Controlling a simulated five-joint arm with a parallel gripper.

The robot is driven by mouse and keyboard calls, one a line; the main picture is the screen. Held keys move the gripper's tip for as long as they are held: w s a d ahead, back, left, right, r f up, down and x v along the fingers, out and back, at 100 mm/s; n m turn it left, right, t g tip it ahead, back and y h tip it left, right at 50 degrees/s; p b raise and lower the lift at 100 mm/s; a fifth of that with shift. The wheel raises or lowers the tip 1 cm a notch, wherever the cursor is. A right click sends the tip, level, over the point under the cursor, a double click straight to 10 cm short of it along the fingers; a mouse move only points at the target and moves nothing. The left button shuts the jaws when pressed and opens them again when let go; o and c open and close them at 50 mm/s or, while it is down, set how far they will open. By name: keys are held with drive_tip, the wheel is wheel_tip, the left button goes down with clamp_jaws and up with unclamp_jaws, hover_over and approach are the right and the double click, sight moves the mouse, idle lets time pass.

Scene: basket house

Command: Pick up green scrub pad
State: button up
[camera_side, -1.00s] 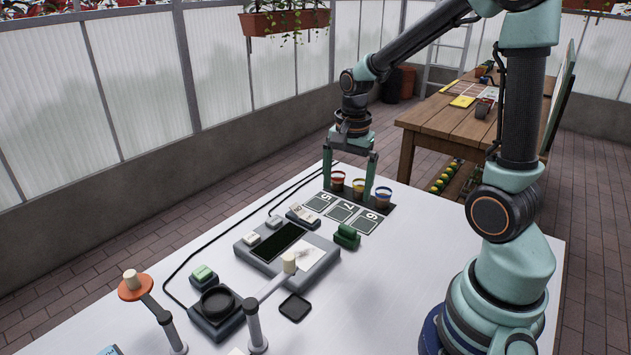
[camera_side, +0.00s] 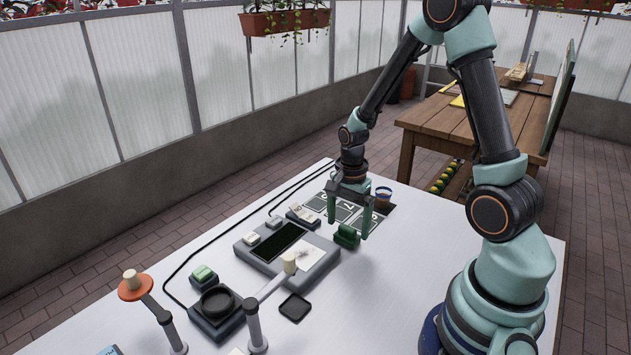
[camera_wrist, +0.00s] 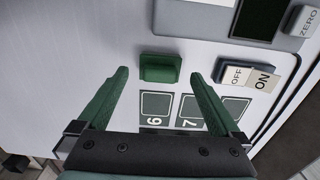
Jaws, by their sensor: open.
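The green scrub pad (camera_side: 346,236) is a small dark green block lying on the white table, just right of the grey device. It also shows in the wrist view (camera_wrist: 160,69), beyond and between my fingertips. My gripper (camera_side: 349,225) is open and low over the table, its two fingers pointing down around the pad's area in the side view. I cannot tell how high the fingertips are above the table.
A grey device (camera_side: 286,252) with a dark screen stands close left of the pad, with an ON/OFF switch (camera_wrist: 248,76) near it. A black square pad (camera_side: 295,307) is in front. Table to the right is clear.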

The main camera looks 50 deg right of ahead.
sight(348, 227)
drive_tip(key=shift+f, duration=1.5)
drive_tip(key=c, duration=1.3)
drive_tip(key=shift+r, duration=0.15)
wheel_tip(348, 227, up, 20)
drive_tip(key=shift+f, duration=0.1)
